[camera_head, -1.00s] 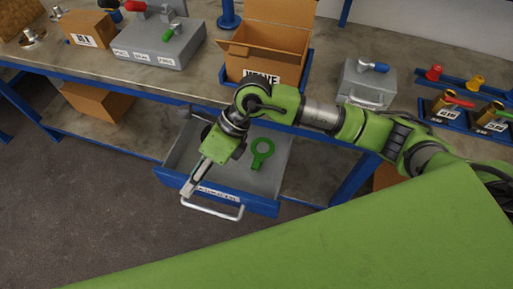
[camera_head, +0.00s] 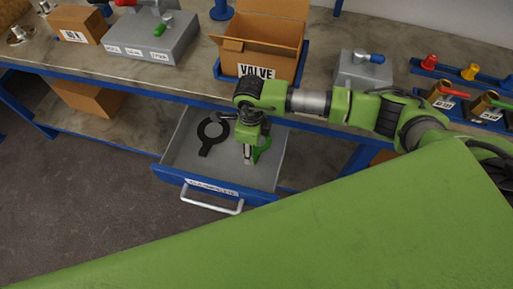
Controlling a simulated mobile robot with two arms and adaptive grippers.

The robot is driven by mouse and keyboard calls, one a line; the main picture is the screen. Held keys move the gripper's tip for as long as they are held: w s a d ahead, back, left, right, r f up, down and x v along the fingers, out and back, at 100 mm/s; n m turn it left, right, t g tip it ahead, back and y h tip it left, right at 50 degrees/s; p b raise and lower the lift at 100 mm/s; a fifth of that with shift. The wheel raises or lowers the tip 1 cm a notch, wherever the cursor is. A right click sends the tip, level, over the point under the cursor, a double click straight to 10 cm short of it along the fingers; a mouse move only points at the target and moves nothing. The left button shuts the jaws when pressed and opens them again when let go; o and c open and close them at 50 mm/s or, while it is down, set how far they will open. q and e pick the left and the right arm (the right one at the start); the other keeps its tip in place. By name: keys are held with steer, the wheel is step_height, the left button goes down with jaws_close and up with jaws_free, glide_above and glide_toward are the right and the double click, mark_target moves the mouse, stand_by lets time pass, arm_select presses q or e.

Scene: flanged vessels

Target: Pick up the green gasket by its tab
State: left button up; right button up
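The green gasket (camera_head: 263,149) lies in the open drawer (camera_head: 185,165), partly hidden behind my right gripper. Its ring shows to the right of the fingers; its tab cannot be made out clearly. My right gripper (camera_head: 248,160) points down into the drawer at the gasket's left side. Whether the fingers touch the gasket, and whether they are open or shut, cannot be told. My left gripper is not in view.
A black gasket (camera_head: 205,145) lies in the drawer to the left of my gripper. The drawer front has a grey handle (camera_head: 212,204). Above, the workbench holds a cardboard box marked VALVE (camera_head: 262,55), a grey case (camera_head: 362,70) and a labelled grey block (camera_head: 150,42).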

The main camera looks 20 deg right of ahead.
step_height(320, 180, down, 5)
steer(key=shift+s+d+p, duration=0.1)
steer(key=shift+d+p, duration=0.05)
steer(key=shift+p, duration=0.5)
steer(key=c, duration=1)
steer(key=shift+r, duration=0.1)
